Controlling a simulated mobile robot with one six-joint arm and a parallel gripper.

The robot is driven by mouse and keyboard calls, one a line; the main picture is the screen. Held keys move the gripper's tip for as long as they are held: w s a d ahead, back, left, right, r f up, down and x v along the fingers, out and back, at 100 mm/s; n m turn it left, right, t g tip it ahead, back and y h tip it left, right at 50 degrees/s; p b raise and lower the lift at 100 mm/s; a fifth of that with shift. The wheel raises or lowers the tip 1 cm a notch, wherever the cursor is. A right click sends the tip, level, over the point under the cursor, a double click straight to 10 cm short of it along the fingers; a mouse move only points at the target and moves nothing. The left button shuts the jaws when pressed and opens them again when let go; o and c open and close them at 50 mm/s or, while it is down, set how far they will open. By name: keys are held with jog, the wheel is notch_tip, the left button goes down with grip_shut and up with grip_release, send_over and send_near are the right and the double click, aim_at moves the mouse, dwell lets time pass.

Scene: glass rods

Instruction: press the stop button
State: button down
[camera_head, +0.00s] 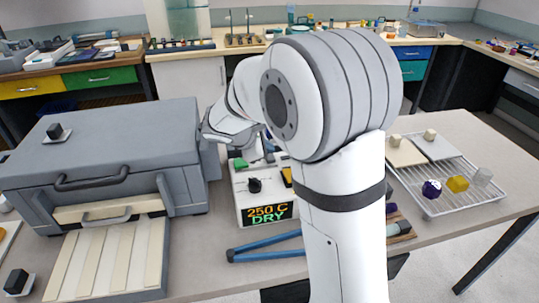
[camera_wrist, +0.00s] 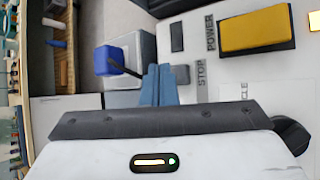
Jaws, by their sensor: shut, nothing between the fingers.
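The control box (camera_head: 239,205) stands on the bench beside the grey oven, with a lit display reading "250 C DRY". In the wrist view its white panel (camera_wrist: 225,68) carries the printed word STOP. A small dark grey button (camera_wrist: 182,74) sits directly beside that word. My gripper (camera_wrist: 160,68) is shut and empty, its blue fingers together. The fingertips are just left of the grey button in the picture; I cannot tell whether they touch it. In the head view my arm hides most of the gripper and the button.
A yellow rocker (camera_wrist: 254,29) lies beside the word POWER. A blue knob (camera_wrist: 109,60) with a black lever is left of my fingers. The grey oven (camera_head: 110,145) stands left of the box. A wire rack (camera_head: 460,185) with coloured pieces is at right. Blue tongs (camera_head: 265,250) lie in front.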

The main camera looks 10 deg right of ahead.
jog(key=shift+r+p, duration=1.9)
jog(key=shift+r, duration=0.65)
jog(key=s+m+g+y, duration=0.2)
jog(key=s+m+y, duration=0.5)
jog(key=s+m, duration=0.9)
jog(key=s+d, duration=0.1)
jog(key=s, duration=1.1)
jog(key=shift+r+g, duration=0.2)
jog(key=shift+g, duration=0.2)
jog(key=shift+a, duration=0.15)
